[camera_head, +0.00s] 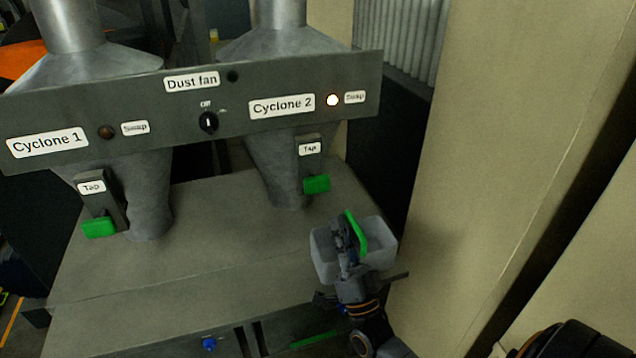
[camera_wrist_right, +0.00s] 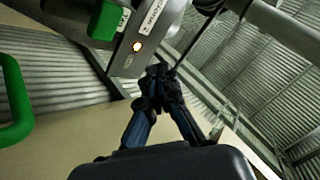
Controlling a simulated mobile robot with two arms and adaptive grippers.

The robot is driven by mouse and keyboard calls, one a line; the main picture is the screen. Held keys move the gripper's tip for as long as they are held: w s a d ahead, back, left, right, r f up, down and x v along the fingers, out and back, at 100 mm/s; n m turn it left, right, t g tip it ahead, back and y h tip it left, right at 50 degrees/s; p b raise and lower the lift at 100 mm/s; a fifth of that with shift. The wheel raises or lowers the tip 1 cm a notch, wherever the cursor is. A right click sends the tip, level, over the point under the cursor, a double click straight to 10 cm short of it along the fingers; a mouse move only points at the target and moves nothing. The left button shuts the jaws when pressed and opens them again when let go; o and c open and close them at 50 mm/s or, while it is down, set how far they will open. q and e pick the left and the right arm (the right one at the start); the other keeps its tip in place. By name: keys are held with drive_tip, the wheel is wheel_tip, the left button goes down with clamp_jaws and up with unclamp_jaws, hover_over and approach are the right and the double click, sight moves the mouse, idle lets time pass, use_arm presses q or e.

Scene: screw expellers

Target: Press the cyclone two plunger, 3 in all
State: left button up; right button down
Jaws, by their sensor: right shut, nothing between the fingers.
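The Cyclone 2 cone (camera_head: 275,170) hangs below the grey panel on the right. In front of it is a Tap unit with a green block (camera_head: 316,184) at its lower end; I cannot tell whether this is the plunger. The green block also shows at the top of the wrist view (camera_wrist_right: 108,20). My right gripper (camera_head: 341,226) is shut and empty, below and right of the green block and apart from it. Its fingers (camera_wrist_right: 157,84) point up past the panel in the wrist view. My left gripper is not in view.
A pale box (camera_head: 382,243) with a green handle (camera_head: 357,232) sits right behind my right gripper. The Cyclone 2 Swap lamp (camera_head: 333,100) is lit; the Cyclone 1 lamp (camera_head: 106,132) is dark. A beige wall (camera_head: 490,150) stands close on the right.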

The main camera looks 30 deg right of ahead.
sight(318, 186)
drive_tip(key=w+d+b, duration=0.2)
drive_tip(key=w+b, duration=0.1)
drive_tip(key=w, duration=0.5)
drive_tip(key=shift+w, duration=0.4)
idle(1.0)
drive_tip(key=shift+d+b, duration=0.1)
drive_tip(key=shift+b, duration=0.25)
drive_tip(key=shift+w, duration=0.4)
drive_tip(key=shift+w+d+b, duration=0.2)
drive_tip(key=shift+w+b, duration=0.3)
drive_tip(key=shift+w, duration=0.05)
drive_tip(key=shift+w+d+b, duration=0.15)
drive_tip(key=shift+w+b, duration=0.3)
drive_tip(key=shift+w, duration=0.1)
idle(1.2)
drive_tip(key=shift+s+a+p, duration=0.2)
drive_tip(key=shift+s+p, duration=0.15)
drive_tip(key=shift+s, duration=0.4)
drive_tip(key=shift+s+a+p, duration=0.2)
drive_tip(key=shift+s+p, duration=0.15)
drive_tip(key=shift+s, duration=0.4)
